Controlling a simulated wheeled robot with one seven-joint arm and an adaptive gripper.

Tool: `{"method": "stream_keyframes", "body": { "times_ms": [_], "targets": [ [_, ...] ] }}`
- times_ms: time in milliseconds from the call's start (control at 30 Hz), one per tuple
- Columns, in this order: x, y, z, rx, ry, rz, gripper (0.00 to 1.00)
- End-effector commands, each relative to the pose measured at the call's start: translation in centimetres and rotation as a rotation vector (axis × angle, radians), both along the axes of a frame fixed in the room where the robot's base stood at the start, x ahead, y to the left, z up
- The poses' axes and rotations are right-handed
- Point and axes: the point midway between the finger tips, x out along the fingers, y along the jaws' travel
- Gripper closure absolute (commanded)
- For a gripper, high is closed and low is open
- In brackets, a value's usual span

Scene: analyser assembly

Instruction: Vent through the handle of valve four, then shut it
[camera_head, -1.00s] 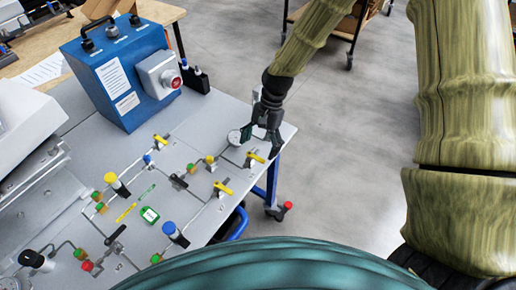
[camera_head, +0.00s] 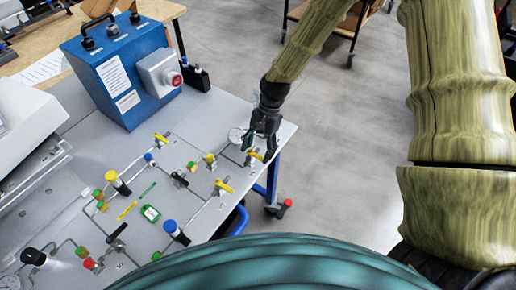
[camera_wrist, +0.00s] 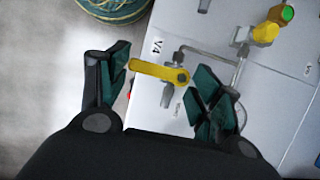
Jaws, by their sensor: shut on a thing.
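The yellow handle (camera_wrist: 158,71) of valve four lies beside a printed V4 label (camera_wrist: 157,47) in the wrist view. It spans the space between the two dark green fingers of my gripper (camera_wrist: 162,82), with one end at each finger. In the head view my gripper (camera_head: 259,150) is at the right edge of the grey panel (camera_head: 205,119), and its fingers partly hide the yellow handle (camera_head: 255,155). My gripper is shut on this handle.
A round gauge (camera_head: 236,135) stands just left of my gripper. Other yellow handles (camera_head: 223,187) and several coloured fittings sit on the panel's pipework. A blue box (camera_head: 120,75) with a red button stands behind. Open floor (camera_head: 345,120) lies to the right.

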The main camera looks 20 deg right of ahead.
Motion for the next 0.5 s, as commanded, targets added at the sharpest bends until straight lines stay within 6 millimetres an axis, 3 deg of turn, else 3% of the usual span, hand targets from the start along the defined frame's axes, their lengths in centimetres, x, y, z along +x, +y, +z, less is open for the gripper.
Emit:
{"method": "stream_keyframes", "body": {
  "times_ms": [267, 500],
  "targets": [
    [0.04, -0.04, 0.03, 0.0, 0.002, 0.04, 0.59],
    [0.42, -0.2, 0.03, -0.002, 0.002, 0.178, 0.59]
  ]
}}
